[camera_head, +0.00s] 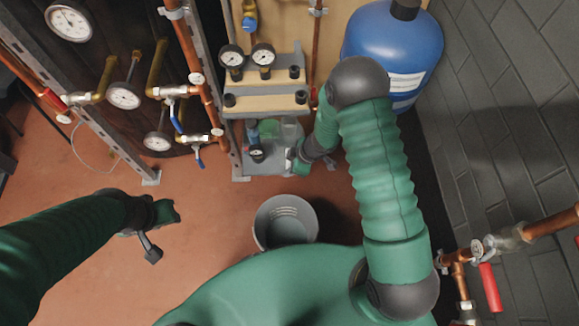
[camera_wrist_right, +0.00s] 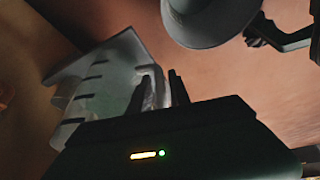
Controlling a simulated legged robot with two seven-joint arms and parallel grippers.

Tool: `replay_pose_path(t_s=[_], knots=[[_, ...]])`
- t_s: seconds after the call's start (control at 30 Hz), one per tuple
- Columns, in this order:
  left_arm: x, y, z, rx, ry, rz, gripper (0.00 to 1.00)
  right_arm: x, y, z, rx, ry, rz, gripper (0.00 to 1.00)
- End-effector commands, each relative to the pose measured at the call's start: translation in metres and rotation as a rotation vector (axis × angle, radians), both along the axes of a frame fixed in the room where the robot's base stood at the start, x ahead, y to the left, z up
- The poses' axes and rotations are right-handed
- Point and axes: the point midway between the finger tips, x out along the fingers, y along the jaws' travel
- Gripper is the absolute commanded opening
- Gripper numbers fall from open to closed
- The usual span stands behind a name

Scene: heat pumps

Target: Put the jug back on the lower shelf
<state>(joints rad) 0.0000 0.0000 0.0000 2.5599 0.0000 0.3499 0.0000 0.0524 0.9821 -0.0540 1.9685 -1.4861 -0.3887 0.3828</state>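The jug (camera_wrist_right: 98,85) is clear plastic with dark graduation marks, and it shows large and slanted in the right wrist view. In the head view it is a pale clear shape (camera_head: 291,131) at the lower shelf (camera_head: 262,167), partly hidden by my right arm. I cannot tell whether its base rests on the shelf. My right gripper (camera_wrist_right: 160,88) has its two dark fingers on either side of a pale part of the jug, which fills the gap between them. It also shows in the head view (camera_head: 299,158). My left gripper (camera_head: 152,250) is over the floor, away from the shelf.
A green container (camera_head: 268,128) and a small gauge (camera_head: 257,155) are at the lower shelf beside the jug. The upper shelf (camera_head: 265,103) is just above. A grey bucket (camera_head: 285,222) stands on the floor in front. A blue tank (camera_head: 385,45) is at right, copper pipes at left.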

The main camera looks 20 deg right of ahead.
Motion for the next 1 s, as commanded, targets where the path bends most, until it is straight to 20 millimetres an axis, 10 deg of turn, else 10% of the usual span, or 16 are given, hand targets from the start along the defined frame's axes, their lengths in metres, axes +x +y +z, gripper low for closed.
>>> replay_pose_path(t_s=[0.4, 1.0], knots=[[0.000, 0.000, 0.002, 0.000, 0.000, 0.000, 0.36, 0.000, 0.000, 0.005, 0.000, -0.002, 0.001, 0.35], [0.000, 0.000, 0.076, 0.000, 0.000, 0.000, 0.36, -0.028, -0.038, 0.113, 0.000, 0.000, 0.000, 0.35]])
